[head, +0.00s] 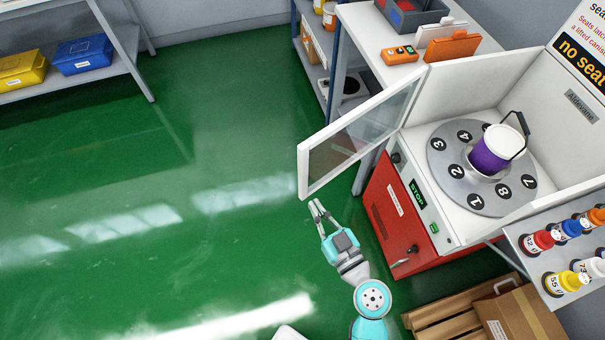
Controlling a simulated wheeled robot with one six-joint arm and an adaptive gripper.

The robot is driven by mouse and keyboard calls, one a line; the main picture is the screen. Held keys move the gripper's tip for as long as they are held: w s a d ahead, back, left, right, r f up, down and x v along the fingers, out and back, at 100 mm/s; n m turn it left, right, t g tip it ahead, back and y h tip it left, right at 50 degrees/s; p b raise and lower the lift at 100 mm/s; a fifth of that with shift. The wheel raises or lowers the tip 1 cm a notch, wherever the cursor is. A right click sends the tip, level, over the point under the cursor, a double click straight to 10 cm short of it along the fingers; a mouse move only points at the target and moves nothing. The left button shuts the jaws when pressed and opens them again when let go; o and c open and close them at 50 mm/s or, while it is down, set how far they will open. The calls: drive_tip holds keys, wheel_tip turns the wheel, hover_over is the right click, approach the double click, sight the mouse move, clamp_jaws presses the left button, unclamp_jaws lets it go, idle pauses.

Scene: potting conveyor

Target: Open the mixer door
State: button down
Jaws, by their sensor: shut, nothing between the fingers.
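The mixer (408,221) stands at the right, with a red front and a white top housing. Its door (362,132), a white frame with a clear pane, is swung out to the left, away from the housing. Inside, a grey numbered turntable (452,178) is exposed, and a purple and white canister (492,152) with a dark handle stands on it. My gripper (315,208) is just below the door's lower left corner, pointing up at it. Its fingers are shut and empty. I cannot tell whether the fingertips touch the door frame.
A shelf with a yellow bin (22,70) and a blue bin (83,54) stands at upper left. A bench with an orange device (399,54) is behind the door. A bottle rack (550,283) and cardboard box (522,316) are at lower right. The green floor at left is clear.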

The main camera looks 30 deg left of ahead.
drive_tip(key=x, duration=1.3)
drive_tip(key=shift+w+a, duration=0.25)
drive_tip(key=w+a+t, duration=0.1)
drive_tip(key=w+a, duration=0.3)
drive_tip(key=a, duration=0.2)
drive_tip(key=w+a+m+t+h, duration=0.1)
drive_tip(key=w+a, duration=0.3)
drive_tip(key=a, duration=0.3)
drive_tip(key=shift+w, duration=0.1)
drive_tip(key=s+d, duration=0.9)
drive_tip(key=s, duration=0.1)
drive_tip(key=shift+s, duration=0.35)
